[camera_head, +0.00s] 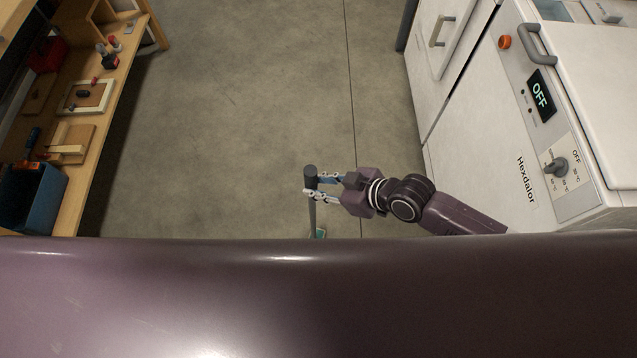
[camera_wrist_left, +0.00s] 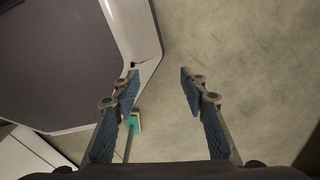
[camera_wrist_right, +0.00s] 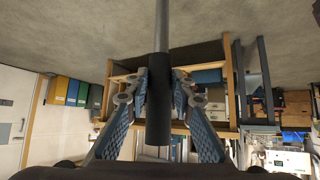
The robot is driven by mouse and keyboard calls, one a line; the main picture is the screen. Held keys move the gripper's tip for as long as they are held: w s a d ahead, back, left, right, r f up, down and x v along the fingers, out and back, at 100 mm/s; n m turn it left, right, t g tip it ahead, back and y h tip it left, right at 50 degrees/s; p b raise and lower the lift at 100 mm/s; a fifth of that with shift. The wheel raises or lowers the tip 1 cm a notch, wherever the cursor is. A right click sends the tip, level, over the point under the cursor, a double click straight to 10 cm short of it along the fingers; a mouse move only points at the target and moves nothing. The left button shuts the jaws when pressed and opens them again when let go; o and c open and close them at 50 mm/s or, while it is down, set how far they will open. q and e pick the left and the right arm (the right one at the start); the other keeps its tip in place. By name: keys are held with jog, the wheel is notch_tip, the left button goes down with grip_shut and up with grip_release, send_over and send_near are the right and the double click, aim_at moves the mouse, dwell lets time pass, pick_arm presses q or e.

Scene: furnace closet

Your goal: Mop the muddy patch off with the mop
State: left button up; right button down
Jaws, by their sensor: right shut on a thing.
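The mop has a dark handle grip (camera_head: 310,174) on a grey pole, upright beside my base in the head view. My right gripper (camera_head: 312,186) is shut around this handle; in the right wrist view the dark handle (camera_wrist_right: 158,115) stands between its fingers. Part of the teal mop head (camera_head: 319,232) shows low near my body. It also shows in the left wrist view (camera_wrist_left: 135,122), down on the floor. My left gripper (camera_wrist_left: 160,82) is open and empty above the floor, and out of the head view. I cannot make out a clear muddy patch; the floor shows only faint marks.
A wooden workbench (camera_head: 118,88) with tools and a blue bin (camera_head: 32,195) runs along the left. A white machine (camera_head: 478,140) with an OFF display stands on the right. The concrete floor (camera_head: 230,110) between them is clear.

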jog(key=w+b, duration=0.4)
jog(key=w, duration=0.4)
jog(key=shift+w+d+b, duration=0.2)
jog(key=shift+w+b, duration=0.1)
jog(key=shift+w, duration=0.1)
jog(key=shift+f, duration=0.1)
jog(key=shift+t, duration=0.3)
jog(key=w+b, duration=0.1)
jog(key=w, duration=0.1)
jog(key=w+r+b, duration=0.1)
jog(key=w+b, duration=0.1)
jog(key=w, duration=0.1)
jog(key=shift+w, duration=0.1)
jog(key=shift+a+r, duration=0.1)
